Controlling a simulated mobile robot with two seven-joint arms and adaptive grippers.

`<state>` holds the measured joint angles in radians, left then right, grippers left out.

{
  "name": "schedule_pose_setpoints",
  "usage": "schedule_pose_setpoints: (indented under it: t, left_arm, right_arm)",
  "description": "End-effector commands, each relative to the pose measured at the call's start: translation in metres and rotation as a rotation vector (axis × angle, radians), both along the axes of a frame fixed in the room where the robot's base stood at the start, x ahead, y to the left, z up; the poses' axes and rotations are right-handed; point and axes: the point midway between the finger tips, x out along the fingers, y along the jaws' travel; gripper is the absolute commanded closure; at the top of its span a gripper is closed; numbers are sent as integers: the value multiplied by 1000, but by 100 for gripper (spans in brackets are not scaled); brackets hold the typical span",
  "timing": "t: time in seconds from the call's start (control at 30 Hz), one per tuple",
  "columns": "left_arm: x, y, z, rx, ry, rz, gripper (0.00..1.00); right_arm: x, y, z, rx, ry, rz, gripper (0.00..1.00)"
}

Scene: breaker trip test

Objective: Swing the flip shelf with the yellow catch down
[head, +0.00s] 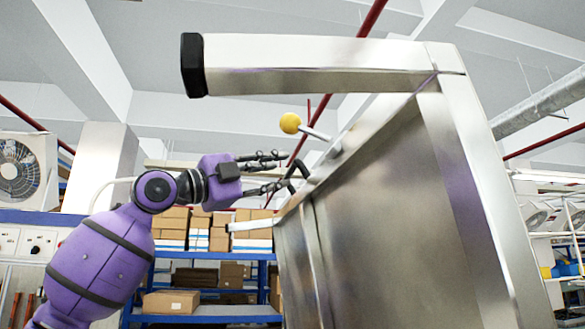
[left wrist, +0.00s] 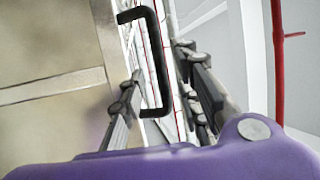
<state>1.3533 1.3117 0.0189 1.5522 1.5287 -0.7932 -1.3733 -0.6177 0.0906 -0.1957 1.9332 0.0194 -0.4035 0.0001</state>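The flip shelf looks like a large steel panel (head: 375,215) raised on the right in the head view. The yellow ball of its catch (head: 290,123) sits on a short metal rod at the panel's edge. A black bar handle (head: 303,170) sticks out from the same edge, lower down. My left gripper (head: 284,170) is open, with its fingertips close to the handle and below the yellow ball. In the left wrist view the handle (left wrist: 154,60) appears between the spread fingers (left wrist: 160,62); I cannot tell whether they touch it. My right gripper is not in view.
A steel bar (head: 310,65) with a black end cap juts left above the yellow ball and my left gripper. Blue shelving (head: 205,312) with cardboard boxes stands behind. A white fan unit (head: 20,172) is at the far left. Open air lies between my gripper and the bar.

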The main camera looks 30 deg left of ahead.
Motion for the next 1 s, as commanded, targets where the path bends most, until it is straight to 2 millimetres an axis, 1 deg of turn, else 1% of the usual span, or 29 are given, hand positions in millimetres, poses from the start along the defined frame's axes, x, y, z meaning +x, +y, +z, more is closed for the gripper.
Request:
schedule_pose_setpoints:
  t: [0.03, 0.2, 0.3, 0.4, 0.63, 0.87, 1.0]
  left_arm:
    - [2, -5, 10, -4, -9, -4, 70]
    - [23, -16, 16, -4, -6, -2, 70]
    - [31, -20, 17, -2, -5, 0, 70]
    - [35, -22, 16, 1, -3, 1, 70]
    - [37, -22, 15, 1, 0, 1, 70]
    - [37, -22, 15, 1, 0, 1, 100]
    - [37, -22, 14, 0, 1, 1, 100]
  right_arm:
    - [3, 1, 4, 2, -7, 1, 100]
    - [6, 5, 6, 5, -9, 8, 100]
    - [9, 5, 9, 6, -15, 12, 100]
    - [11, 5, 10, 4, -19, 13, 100]
    - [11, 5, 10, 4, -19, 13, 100]
    - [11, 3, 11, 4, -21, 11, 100]
    - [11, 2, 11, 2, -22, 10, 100]
